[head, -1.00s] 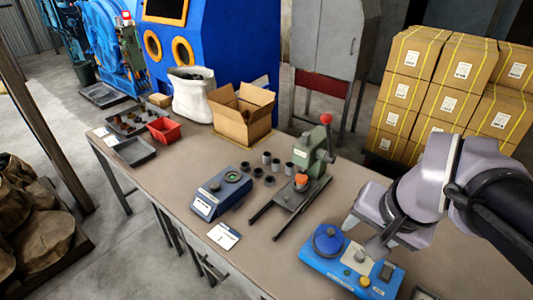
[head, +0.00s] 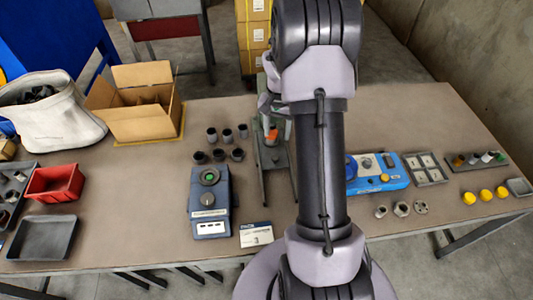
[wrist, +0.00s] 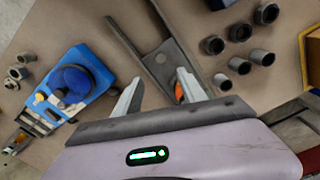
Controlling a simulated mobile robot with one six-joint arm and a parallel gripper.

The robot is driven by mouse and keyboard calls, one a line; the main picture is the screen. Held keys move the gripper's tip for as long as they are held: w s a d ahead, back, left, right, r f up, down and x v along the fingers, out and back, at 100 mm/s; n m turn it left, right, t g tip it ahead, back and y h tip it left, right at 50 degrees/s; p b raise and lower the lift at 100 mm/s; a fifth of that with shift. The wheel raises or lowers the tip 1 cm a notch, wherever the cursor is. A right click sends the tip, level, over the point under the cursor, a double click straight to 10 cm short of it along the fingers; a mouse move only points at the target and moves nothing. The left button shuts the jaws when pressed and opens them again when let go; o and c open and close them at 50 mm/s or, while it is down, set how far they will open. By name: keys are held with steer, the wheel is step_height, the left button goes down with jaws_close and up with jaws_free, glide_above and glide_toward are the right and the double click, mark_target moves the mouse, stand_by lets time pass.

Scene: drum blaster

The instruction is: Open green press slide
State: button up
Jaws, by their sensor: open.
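The green press (head: 286,131) stands near the middle of the bench in the head view, largely hidden behind my arm. An orange part (head: 271,134) shows on it, and its two dark rails (head: 262,183) point toward the front edge. In the wrist view its grey slide plate (wrist: 163,62) lies just beyond my gripper (wrist: 158,92), with the rails (wrist: 128,42) running away from it. The fingers are apart, with nothing seen held between them. The orange part (wrist: 179,93) shows beside the right finger. Whether the fingers touch the press, I cannot tell.
A blue device (head: 376,173) sits right of the press, and a blue-grey gauge box (head: 209,202) sits left. Several dark cups (head: 219,155) stand beside the press. A cardboard box (head: 135,112) is behind them. The bench front near the card (head: 256,234) is fairly clear.

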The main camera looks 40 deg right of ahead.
mark_target(275, 157)
step_height(275, 157, down, 13)
steer(key=b, duration=0.3)
steer(key=shift+w+a, duration=0.1)
steer(key=shift+a, duration=0.05)
jaws_close()
stand_by(1.1)
